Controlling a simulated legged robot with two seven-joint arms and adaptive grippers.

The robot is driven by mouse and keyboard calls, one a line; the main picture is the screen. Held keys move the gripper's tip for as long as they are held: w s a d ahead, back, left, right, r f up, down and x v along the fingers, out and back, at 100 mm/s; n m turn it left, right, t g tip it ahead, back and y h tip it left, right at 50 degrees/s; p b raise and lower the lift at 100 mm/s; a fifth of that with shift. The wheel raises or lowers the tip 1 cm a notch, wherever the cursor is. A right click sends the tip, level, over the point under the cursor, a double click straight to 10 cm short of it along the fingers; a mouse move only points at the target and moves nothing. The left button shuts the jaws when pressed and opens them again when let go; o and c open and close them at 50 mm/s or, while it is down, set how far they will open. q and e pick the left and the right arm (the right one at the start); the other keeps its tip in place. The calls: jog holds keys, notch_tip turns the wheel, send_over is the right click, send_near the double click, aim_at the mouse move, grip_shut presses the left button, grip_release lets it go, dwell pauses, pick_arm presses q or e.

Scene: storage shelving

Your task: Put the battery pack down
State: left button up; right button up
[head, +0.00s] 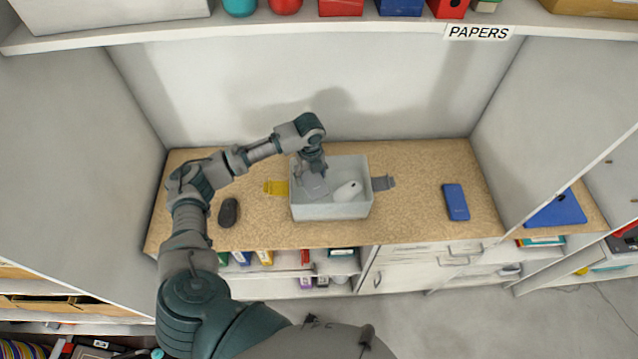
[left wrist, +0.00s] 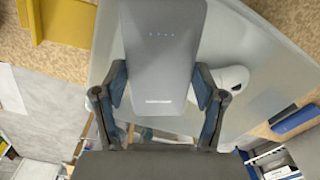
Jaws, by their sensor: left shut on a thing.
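The battery pack (left wrist: 162,55) is a grey rounded slab with a row of small lights, seen close up in the left wrist view. My left gripper (left wrist: 160,92) is shut on it, one finger at each side. In the head view the battery pack (head: 314,187) is in the left part of the light grey bin's opening, below my left gripper (head: 313,172). The bin (head: 331,211) stands on the worktop. I cannot tell whether the pack touches the bin's floor. My right gripper is not in view.
A white mouse (head: 348,191) lies in the bin's right part. A dark mouse (head: 228,212) lies left, a blue slab (head: 455,201) right. The worktop (head: 415,205) between bin and slab is clear.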

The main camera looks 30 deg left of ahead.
aim_at(313, 179)
pick_arm(q)
jog(key=f, duration=0.3)
jog(key=shift+d+f, duration=0.3)
jog(key=shift+w+d+f+p, duration=0.1)
jog(key=shift+d+f+p, duration=0.05)
jog(key=shift+f, duration=0.5)
jog(key=shift+w+d+f+p, duration=0.1)
jog(key=shift+d+f+p, duration=0.05)
jog(key=shift+f, duration=0.45)
jog(key=shift+s, duration=0.1)
jog(key=shift+a, duration=0.2)
jog(key=o, duration=1.1)
jog(key=shift+a, duration=0.1)
jog(key=shift+o, duration=1.1)
jog(key=shift+a+f, duration=0.1)
jog(key=shift+a, duration=0.05)
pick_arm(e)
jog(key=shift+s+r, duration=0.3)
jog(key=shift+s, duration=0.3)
